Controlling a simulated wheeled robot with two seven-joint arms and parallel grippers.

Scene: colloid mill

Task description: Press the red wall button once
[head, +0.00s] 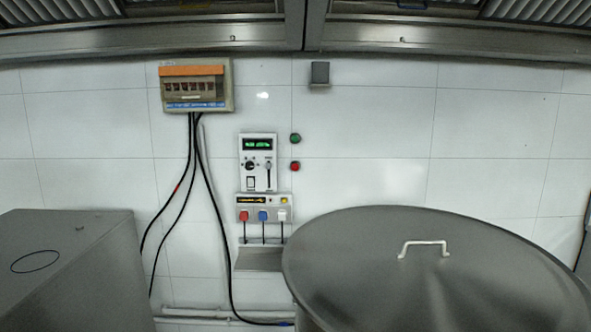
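The red wall button (295,166) is a small round red button on the white tiled wall, just right of the white control panel (258,163). A similar green button (295,138) sits directly above it. Nothing covers the red button in the head view. Neither of my grippers shows in this view, so their distance from the button cannot be seen.
A large round metal vessel with a handled lid (350,240) stands at the lower right, below the buttons. A grey metal box (75,270) stands at the lower left. A breaker box (197,87) with black cables hangs upper left. A metal hood (150,40) spans the top.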

